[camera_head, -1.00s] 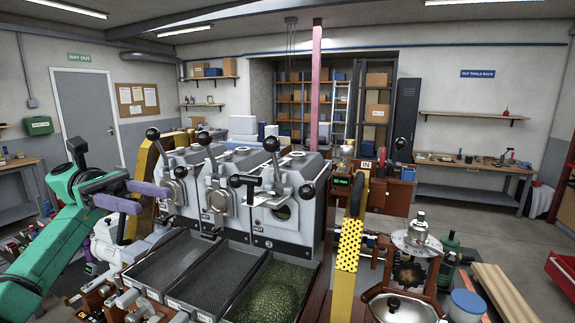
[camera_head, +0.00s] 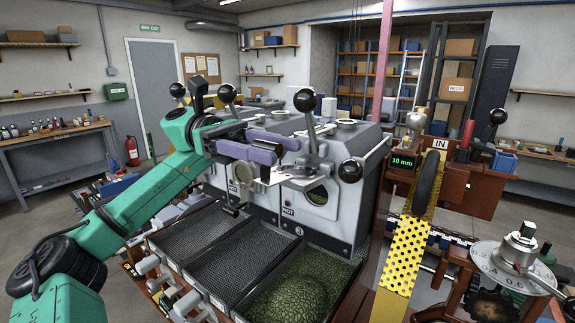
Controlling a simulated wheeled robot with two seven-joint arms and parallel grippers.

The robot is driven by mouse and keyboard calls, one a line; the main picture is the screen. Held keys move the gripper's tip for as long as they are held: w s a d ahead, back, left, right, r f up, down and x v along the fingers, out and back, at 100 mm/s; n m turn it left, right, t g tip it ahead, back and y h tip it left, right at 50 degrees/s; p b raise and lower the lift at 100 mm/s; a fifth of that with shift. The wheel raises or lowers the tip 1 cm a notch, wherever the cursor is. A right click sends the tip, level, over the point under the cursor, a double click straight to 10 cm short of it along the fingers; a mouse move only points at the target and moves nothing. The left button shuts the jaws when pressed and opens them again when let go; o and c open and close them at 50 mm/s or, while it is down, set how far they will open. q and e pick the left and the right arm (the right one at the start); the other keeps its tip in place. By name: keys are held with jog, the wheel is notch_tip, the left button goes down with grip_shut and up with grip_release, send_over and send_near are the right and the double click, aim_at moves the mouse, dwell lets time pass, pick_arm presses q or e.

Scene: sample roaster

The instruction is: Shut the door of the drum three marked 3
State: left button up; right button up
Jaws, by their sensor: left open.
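Drum three (camera_head: 345,215) is the rightmost grey roaster drum, with a small round 3 mark and a HOT label low on its front. Its round opening (camera_head: 318,194) shows dark inside, so its door (camera_head: 297,180) stands open, swung out to the left of the opening. My left gripper (camera_head: 287,151), with purple fingers, is open just above and in front of this door, partly covering the neighbouring drum. I cannot tell whether a finger touches the door. My right gripper is not in view.
A black-knobbed lever (camera_head: 308,128) rises close beside my fingers, and another black knob (camera_head: 350,170) sits right of the opening. Below lies a tray of green beans (camera_head: 295,285), with empty mesh trays (camera_head: 240,265) to its left. A yellow perforated strip (camera_head: 404,255) stands right.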

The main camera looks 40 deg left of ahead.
aim_at(280, 151)
pick_arm(q)
jog(key=d, duration=0.3)
jog(key=shift+s+d+r, duration=0.2)
jog(key=shift+d, duration=0.1)
jog(key=shift+s+a, duration=0.15)
jog(key=shift+a, duration=0.1)
jog(key=c, duration=0.4)
jog(key=shift+w, duration=0.2)
grip_shut()
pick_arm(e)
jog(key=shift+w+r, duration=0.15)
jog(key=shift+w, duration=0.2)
pick_arm(q)
jog(key=shift+f, duration=0.1)
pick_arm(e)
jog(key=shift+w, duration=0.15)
